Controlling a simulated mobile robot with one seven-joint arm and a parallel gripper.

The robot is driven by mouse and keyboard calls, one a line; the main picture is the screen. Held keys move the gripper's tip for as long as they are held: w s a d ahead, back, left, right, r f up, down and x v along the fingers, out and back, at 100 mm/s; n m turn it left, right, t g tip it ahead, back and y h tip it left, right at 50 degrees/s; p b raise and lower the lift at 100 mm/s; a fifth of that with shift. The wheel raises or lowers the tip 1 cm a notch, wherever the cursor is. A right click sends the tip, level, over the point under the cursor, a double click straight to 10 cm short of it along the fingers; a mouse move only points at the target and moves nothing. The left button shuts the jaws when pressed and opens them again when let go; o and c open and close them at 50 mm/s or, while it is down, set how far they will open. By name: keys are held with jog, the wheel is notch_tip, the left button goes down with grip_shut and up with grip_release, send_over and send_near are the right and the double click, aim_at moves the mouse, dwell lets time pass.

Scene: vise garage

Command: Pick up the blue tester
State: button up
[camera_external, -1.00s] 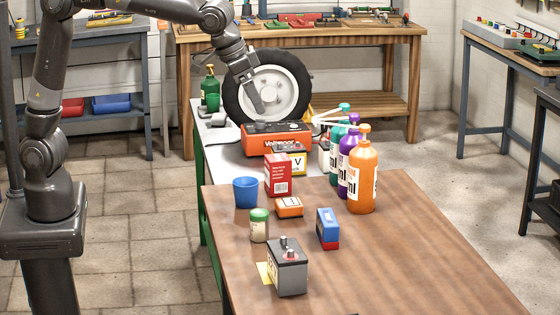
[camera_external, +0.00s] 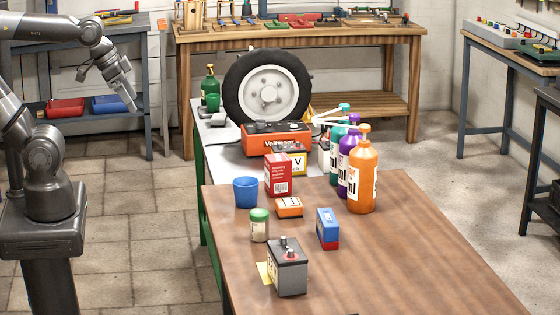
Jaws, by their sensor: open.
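A small upright blue box with a red lower part (camera_external: 328,227), which looks like the blue tester, stands on the brown wooden table. An orange box is to its left and a grey battery is in front of it. My gripper (camera_external: 131,108) is empty and open, up in the air at the left, over the floor and well apart from the table and the tester. The fingers point down and to the right; they are small in the picture.
On the brown table (camera_external: 420,262) stand a blue cup (camera_external: 245,192), a red box (camera_external: 278,175), an orange box (camera_external: 289,207), a green-lidded jar (camera_external: 259,225), a grey battery (camera_external: 287,270) and an orange bottle (camera_external: 362,175). A wheel (camera_external: 267,88) stands behind. The table's right front is clear.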

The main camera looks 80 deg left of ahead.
jog(key=shift+s+a+f, duration=0.15)
jog(key=shift+s+f, duration=0.35)
jog(key=shift+s, duration=0.1)
